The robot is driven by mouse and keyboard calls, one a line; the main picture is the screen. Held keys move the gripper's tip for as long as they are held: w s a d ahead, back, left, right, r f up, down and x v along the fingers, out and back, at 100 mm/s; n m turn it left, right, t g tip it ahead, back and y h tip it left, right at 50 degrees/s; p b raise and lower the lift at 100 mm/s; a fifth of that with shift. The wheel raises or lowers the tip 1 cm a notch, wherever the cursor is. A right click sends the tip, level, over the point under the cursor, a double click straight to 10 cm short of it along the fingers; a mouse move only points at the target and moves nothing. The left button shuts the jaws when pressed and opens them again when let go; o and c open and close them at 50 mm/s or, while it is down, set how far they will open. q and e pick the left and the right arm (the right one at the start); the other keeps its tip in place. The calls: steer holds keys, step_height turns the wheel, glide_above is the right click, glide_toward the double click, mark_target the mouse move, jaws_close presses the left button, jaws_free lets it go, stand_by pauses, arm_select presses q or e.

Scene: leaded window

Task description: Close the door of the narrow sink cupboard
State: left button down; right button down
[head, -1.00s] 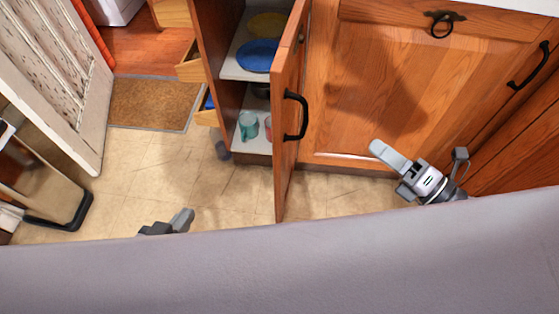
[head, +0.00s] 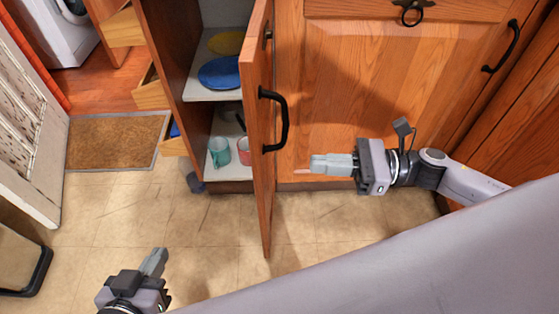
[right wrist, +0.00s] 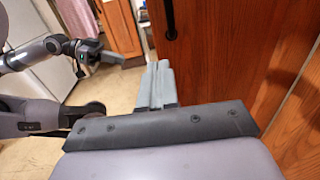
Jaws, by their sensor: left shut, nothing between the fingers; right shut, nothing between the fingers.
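The wooden cupboard door (head: 258,120) stands open, swung out toward me, with a black handle (head: 273,120) on its right face. The narrow cupboard behind it shows a white shelf (head: 205,90) with a blue plate (head: 219,73) and a yellow plate (head: 228,43), and cups below. My right gripper (head: 318,164) is shut and empty, right of the door and apart from it, pointing left. In the right wrist view its fingers (right wrist: 157,85) are together, with wood to their right. My left gripper (head: 154,262) is shut and empty at the lower left, above the floor, left of the door.
Open drawers (head: 150,92) stick out left of the cupboard. A brown mat (head: 117,141) lies on the tiled floor. A closed wooden front (head: 385,90) is to the right. A white door (head: 22,140) is at far left. Floor before the cupboard is clear.

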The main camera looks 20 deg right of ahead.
mark_target(262, 162)
steer(key=x, duration=0.8)
steer(key=shift+w+a, duration=0.1)
steer(key=shift+w, duration=0.05)
steer(key=shift+a, duration=0.15)
